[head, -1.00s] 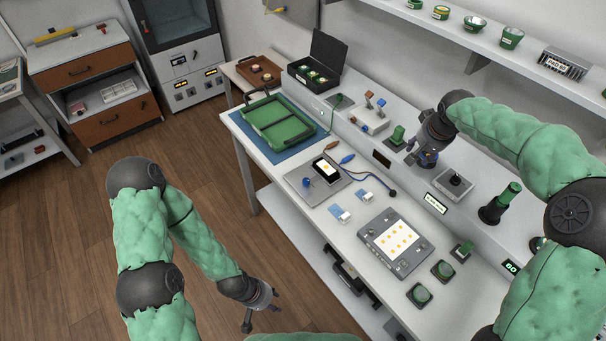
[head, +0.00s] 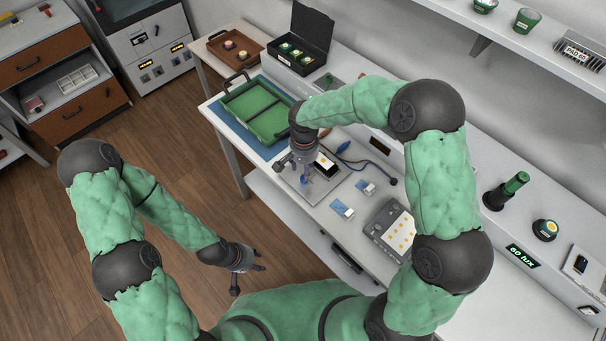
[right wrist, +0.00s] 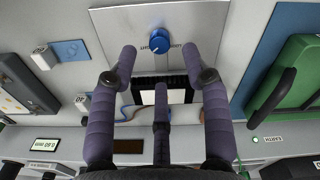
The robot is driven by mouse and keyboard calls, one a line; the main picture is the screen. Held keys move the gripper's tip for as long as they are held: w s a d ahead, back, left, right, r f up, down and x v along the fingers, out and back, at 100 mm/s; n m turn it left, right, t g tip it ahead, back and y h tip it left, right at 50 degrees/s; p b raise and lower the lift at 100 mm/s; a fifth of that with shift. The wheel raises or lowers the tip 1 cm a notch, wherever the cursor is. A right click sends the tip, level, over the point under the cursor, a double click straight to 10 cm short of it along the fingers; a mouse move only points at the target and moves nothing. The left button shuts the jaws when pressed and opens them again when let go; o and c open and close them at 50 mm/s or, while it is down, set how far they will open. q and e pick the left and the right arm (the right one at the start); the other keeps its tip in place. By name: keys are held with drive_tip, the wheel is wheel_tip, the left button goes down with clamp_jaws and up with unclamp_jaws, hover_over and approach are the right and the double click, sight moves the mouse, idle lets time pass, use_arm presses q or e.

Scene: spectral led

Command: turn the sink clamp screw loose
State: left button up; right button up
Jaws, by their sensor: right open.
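The sink clamp screw appears as a blue knob (right wrist: 160,41) on a grey plate (right wrist: 110,25) in the right wrist view. Small lettering flanks it, too small to read surely. In the right wrist view my right gripper (right wrist: 160,60) is open and empty. Its two outer fingers stand left and right of the knob, apart from it, and the third finger is below. My left gripper (head: 247,277) is open and empty over the floor, away from the bench.
A green tray (head: 252,124) lies behind on a blue mat. Small blue-and-white pieces (head: 342,209) and a grey panel with yellow dots (head: 395,226) stand in front.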

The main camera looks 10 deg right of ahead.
wheel_tip(320, 180, down, 5)
drive_tip(key=shift+f+b, duration=0.1)
drive_tip(key=shift+b, duration=0.2)
